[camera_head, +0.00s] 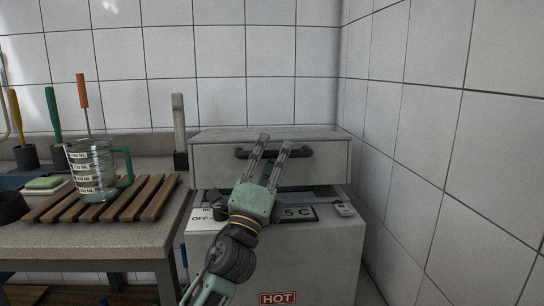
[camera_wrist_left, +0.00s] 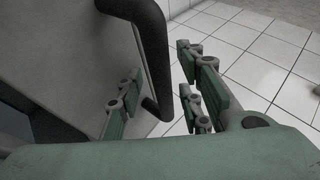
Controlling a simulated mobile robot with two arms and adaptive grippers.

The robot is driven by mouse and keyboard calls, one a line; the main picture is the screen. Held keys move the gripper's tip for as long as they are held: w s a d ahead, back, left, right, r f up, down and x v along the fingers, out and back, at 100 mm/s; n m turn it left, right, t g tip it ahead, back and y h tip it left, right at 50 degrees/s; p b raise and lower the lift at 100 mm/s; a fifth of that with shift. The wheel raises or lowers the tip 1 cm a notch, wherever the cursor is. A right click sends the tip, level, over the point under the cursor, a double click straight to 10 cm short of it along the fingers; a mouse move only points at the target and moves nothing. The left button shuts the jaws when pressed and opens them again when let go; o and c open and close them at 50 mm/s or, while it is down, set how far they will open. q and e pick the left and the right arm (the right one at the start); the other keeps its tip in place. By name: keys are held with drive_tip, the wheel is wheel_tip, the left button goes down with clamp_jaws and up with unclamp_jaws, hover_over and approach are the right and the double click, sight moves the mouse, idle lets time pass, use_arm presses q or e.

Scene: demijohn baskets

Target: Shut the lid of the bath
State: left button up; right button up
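The bath (camera_head: 275,262) is a pale grey box with a red HOT label, standing right of the bench. Its lid (camera_head: 220,160) is raised, its face with the dark handle (camera_head: 303,152) turned toward me, and an opening shows beneath it. My left gripper (camera_head: 274,145) is in front of the lid, with its two fingers spread across the handle. In the left wrist view the dark handle (camera_wrist_left: 152,55) passes between the open fingers (camera_wrist_left: 157,88); I cannot tell whether they touch it. The gripper hides part of the bath's front and display. My right gripper is not in view.
A bench (camera_head: 100,238) on the left carries a wooden slatted rack (camera_head: 150,197) with a glass measuring jug (camera_head: 92,172). Several upright coloured-handled tools stand behind. A tiled wall (camera_head: 440,150) stands close on the bath's right. A small device (camera_head: 343,209) sits on the bath's front right.

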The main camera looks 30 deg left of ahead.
use_arm(q)
drive_tip(key=v, duration=1.2)
